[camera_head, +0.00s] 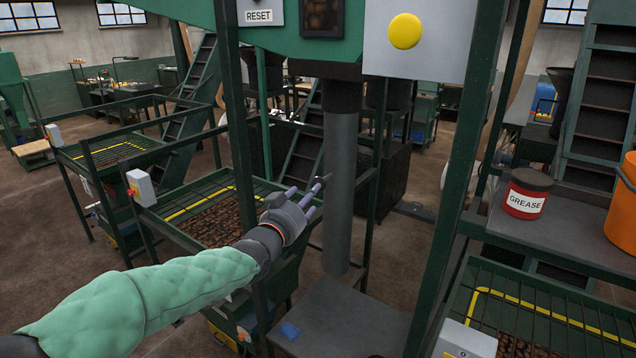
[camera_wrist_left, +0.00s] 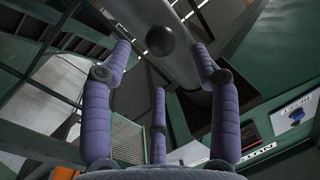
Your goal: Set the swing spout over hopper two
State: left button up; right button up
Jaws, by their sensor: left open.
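The swing spout, a grey vertical tube (camera_head: 340,195), hangs below the green machine body. Its lower end is over a dark grey surface between the left and right hoppers, not over a grated hopper. My left gripper (camera_head: 318,190) is open beside the tube's left side. In the left wrist view, its purple fingers (camera_wrist_left: 160,75) are spread, with a dark round knob (camera_wrist_left: 167,40) in front of the grey tube (camera_wrist_left: 180,65) beyond their tips. Grated hoppers with brown beans stand at left (camera_head: 215,215), farther left (camera_head: 110,152) and lower right (camera_head: 530,315). I cannot tell which is hopper two. My right gripper is out of view.
Green posts (camera_head: 455,185) stand right of the spout. A red grease tin (camera_head: 525,193) and an orange bucket (camera_head: 622,210) sit on a grey shelf at right.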

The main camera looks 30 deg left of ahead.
pick_arm(q)
jog(key=w, duration=0.2)
jog(key=w+p, duration=0.1)
jog(key=w, duration=0.2)
jog(key=w+a, duration=0.1)
jog(key=w, duration=0.1)
jog(key=shift+w+p, duration=0.3)
jog(key=shift+p, duration=0.05)
grip_shut()
jog(key=shift+f, duration=0.1)
